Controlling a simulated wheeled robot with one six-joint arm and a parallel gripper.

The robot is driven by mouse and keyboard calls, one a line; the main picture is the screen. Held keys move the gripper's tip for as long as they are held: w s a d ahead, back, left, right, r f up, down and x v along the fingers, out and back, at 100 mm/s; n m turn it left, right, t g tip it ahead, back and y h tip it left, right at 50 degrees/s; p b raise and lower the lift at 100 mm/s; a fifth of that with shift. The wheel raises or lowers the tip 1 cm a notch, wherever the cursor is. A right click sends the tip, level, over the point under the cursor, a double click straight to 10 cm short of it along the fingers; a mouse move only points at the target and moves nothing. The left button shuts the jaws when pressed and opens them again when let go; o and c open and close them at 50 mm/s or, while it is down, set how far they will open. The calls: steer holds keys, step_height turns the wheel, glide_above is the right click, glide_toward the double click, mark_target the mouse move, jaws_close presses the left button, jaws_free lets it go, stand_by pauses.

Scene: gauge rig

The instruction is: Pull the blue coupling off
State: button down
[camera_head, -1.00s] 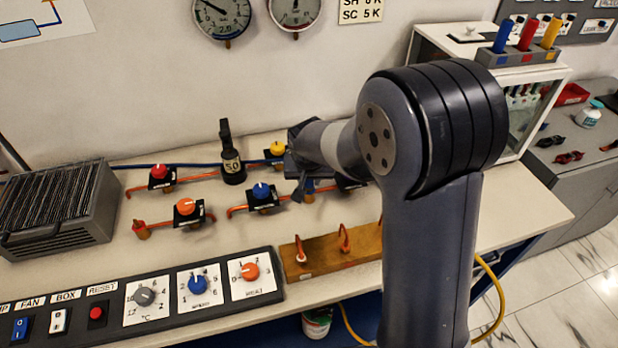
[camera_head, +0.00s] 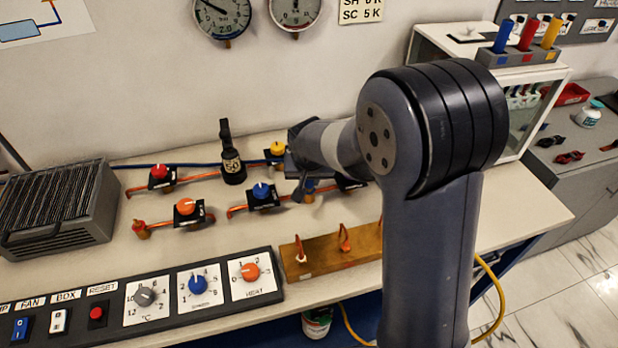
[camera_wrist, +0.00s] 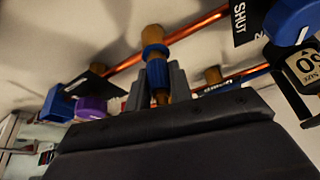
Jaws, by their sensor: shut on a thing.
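The blue coupling (camera_wrist: 157,73) is a ribbed blue sleeve on a brass fitting (camera_wrist: 152,36) by the copper pipe in the wrist view. It sits between the two grey fingers of my gripper (camera_wrist: 156,84), which is shut on it. Brass shows on both sides of the sleeve. My arm and wrist hide much of this spot.
A blue-knobbed valve (camera_head: 262,193) and a yellow-knobbed valve (camera_head: 275,151) stand close left of my gripper. A wooden block with hooks (camera_head: 325,262) lies in front. A white cabinet (camera_head: 535,110) is at right.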

steer(key=shift+r, duration=0.25)
steer(key=shift+r+p, duration=1.6)
steer(key=shift+r, duration=0.8)
